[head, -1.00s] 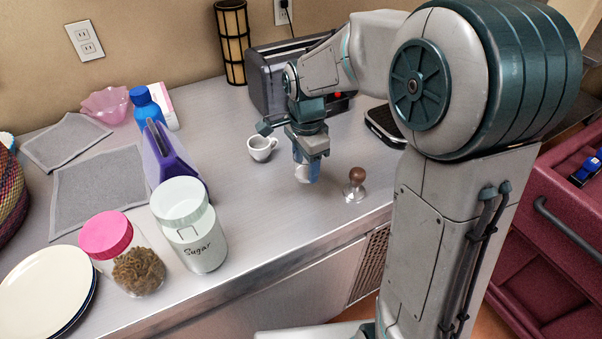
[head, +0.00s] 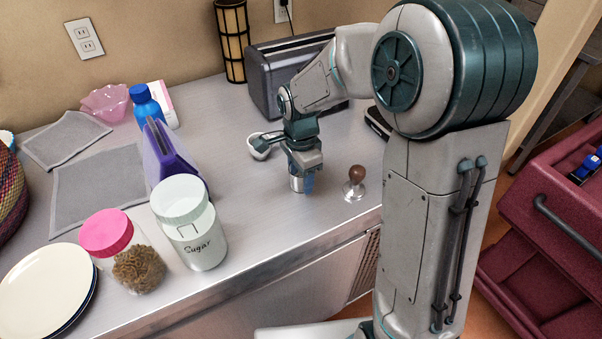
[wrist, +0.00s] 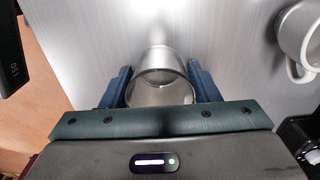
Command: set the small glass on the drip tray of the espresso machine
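The small glass (wrist: 160,72) is clear and stands between the two fingers of my gripper (wrist: 160,84) in the wrist view. A finger lies close along each side of it; I cannot tell whether they touch it. In the head view, the lower part of the glass (head: 297,184) shows under my gripper (head: 303,180), at or just above the counter. The gripper hides its upper part. I cannot make out the espresso machine or its drip tray for sure; my arm covers the right side of the counter.
A tamper (head: 355,182) stands just right of my gripper. A white cup (head: 258,150) is behind it to the left and shows at the right edge in the wrist view (wrist: 300,42). A grey toaster (head: 268,82) stands at the back. The sugar jar (head: 190,225) is front left.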

